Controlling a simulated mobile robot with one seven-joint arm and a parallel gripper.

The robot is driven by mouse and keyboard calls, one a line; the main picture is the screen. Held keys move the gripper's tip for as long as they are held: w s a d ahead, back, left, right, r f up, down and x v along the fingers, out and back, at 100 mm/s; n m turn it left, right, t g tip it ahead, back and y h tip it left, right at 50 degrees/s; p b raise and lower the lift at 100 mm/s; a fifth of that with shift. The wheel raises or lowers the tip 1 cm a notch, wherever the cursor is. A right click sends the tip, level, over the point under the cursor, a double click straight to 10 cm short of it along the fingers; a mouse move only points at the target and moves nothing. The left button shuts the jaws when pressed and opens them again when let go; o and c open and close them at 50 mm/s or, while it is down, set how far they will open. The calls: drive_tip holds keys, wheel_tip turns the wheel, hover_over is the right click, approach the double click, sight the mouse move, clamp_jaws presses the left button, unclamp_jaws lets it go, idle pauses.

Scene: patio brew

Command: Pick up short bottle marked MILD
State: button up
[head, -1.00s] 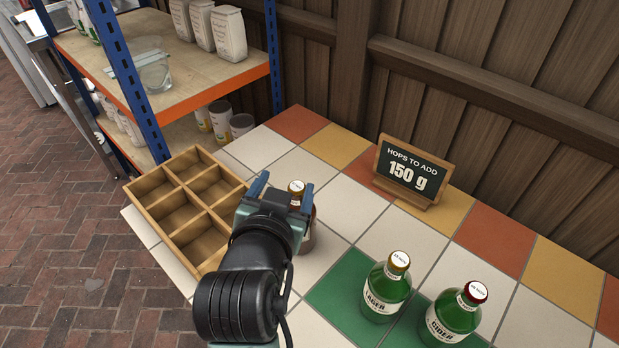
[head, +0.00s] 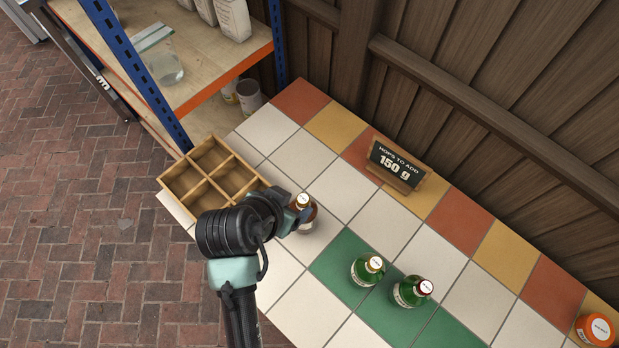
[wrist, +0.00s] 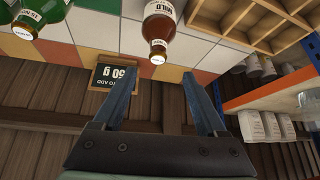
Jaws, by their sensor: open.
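The short bottle marked MILD (wrist: 160,25) is brown with a pale label and a gold-rimmed white cap. It stands on the tiled counter, and in the head view its cap and shoulder (head: 303,203) show just beyond my gripper (head: 290,213), which hides part of it. In the wrist view my gripper (wrist: 161,72) is open and empty. The bottle appears above the fingertips in that picture, roughly in line with the gap between them. I cannot tell its exact distance from the fingers.
A wooden crate with compartments (head: 222,178) stands left of the bottle. Two green bottles, one (head: 367,270) and another (head: 412,291), stand on green tiles to the right. A hops sign (head: 396,168) stands behind. An orange-lidded container (head: 596,329) is at far right.

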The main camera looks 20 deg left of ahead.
sight(302, 202)
drive_tip(key=shift+s+d+r+p, duration=0.1)
drive_tip(key=shift+s+r+p, duration=0.2)
drive_tip(key=shift+r+p, duration=0.15)
drive_tip(key=x, duration=0.7)
drive_tip(key=shift+d+f, duration=0.2)
drive_tip(key=shift+f, duration=0.3)
drive_tip(key=shift+p+x, duration=0.65)
drive_tip(key=shift+x, duration=1.95)
drive_tip(key=c, duration=1.2)
clamp_jaws()
drive_tip(key=shift+s+f+g, duration=0.1)
drive_tip(key=shift+g, duration=0.2)
